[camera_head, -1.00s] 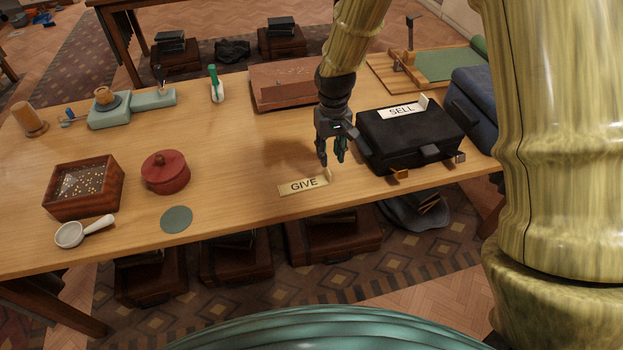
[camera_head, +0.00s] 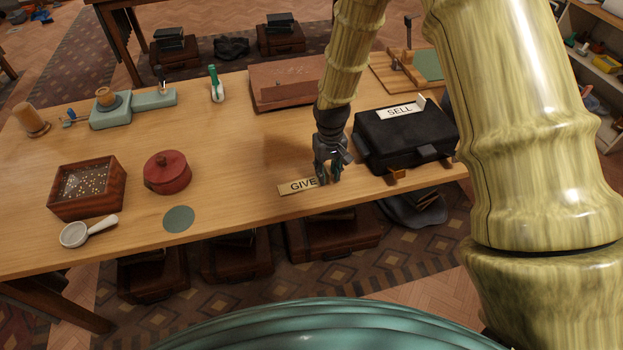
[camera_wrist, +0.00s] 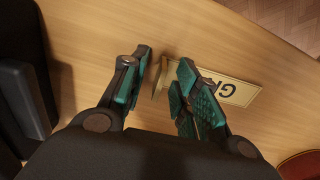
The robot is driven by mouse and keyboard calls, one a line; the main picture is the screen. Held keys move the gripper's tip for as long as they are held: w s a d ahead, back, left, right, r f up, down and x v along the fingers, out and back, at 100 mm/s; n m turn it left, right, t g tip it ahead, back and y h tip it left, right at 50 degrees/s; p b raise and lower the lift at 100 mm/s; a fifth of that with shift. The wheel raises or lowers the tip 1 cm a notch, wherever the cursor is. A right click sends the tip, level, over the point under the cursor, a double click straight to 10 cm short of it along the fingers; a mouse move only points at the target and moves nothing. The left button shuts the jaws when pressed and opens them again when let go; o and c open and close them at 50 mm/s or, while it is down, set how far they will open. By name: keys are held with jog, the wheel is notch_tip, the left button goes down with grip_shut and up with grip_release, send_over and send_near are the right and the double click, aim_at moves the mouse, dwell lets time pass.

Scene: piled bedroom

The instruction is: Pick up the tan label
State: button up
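The tan label (camera_head: 297,186) reads "GIVE" and lies on the wooden table near its front edge. My gripper (camera_head: 328,178) is low over the label's right end, hiding part of it. In the wrist view the label (camera_wrist: 232,90) reaches in from the right, partly behind the right finger. A thin upright piece at its end stands between the fingers. My gripper (camera_wrist: 163,85) is open, its teal fingertips apart on either side of that piece. I cannot tell whether either finger touches it.
A black case (camera_head: 400,140) with a "SELL" label (camera_head: 401,111) stands close to the right of my gripper. A red round pot (camera_head: 167,173), a green disc (camera_head: 179,219) and a white scoop (camera_head: 88,231) lie to the left. The table between pot and label is clear.

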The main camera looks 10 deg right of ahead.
jog(key=shift+f, duration=0.2)
grip_shut()
jog(key=shift+r, duration=0.15)
